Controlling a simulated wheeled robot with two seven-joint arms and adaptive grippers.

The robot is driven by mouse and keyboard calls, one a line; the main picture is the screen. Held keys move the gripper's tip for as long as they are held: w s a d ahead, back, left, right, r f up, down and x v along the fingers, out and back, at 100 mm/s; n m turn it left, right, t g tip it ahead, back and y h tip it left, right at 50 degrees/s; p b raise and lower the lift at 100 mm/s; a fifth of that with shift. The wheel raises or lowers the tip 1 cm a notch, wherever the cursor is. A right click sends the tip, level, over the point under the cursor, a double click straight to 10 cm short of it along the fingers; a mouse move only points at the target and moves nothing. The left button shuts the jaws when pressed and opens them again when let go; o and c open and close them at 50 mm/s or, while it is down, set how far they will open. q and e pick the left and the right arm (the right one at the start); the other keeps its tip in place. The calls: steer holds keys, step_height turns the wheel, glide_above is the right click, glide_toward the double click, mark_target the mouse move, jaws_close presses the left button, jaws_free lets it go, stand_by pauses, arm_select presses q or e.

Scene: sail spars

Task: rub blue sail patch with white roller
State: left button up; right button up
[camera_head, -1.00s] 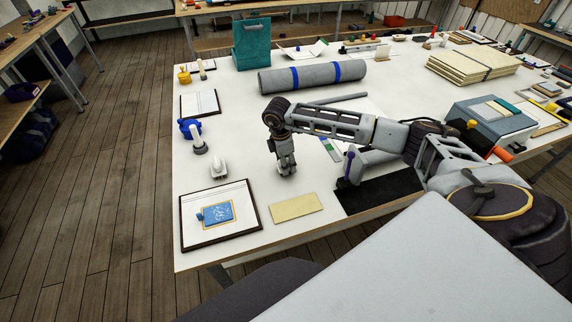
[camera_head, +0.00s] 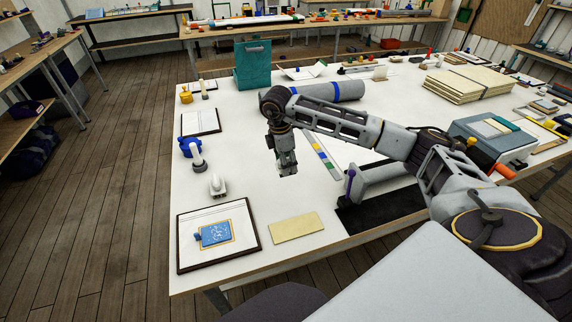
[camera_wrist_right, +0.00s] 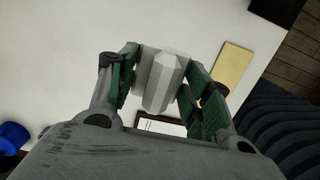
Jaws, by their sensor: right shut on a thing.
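The blue sail patch (camera_head: 215,234) lies on a white sheet in a dark-framed board (camera_head: 180,245) at the table's near left corner. My right gripper (camera_head: 286,170) hangs above the table, to the right of and beyond the board. In the right wrist view its fingers (camera_wrist_right: 163,88) are shut on a pale faceted piece (camera_wrist_right: 163,78), apparently the white roller. Its lower end is hard to make out. Part of the framed board (camera_wrist_right: 165,127) shows beyond the fingers there. My left gripper is not in view.
A white handled tool (camera_head: 217,186) stands just beyond the board. A blue-and-white tool (camera_head: 193,152) stands farther back. A yellow card (camera_head: 296,228) lies right of the board. A purple-handled grey tool (camera_head: 352,188) stands by a black mat (camera_head: 385,209).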

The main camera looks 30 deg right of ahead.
steer(key=o, duration=0.6)
steer(key=shift+c, duration=0.2)
steer(key=shift+w, duration=0.1)
steer(key=c, duration=0.4)
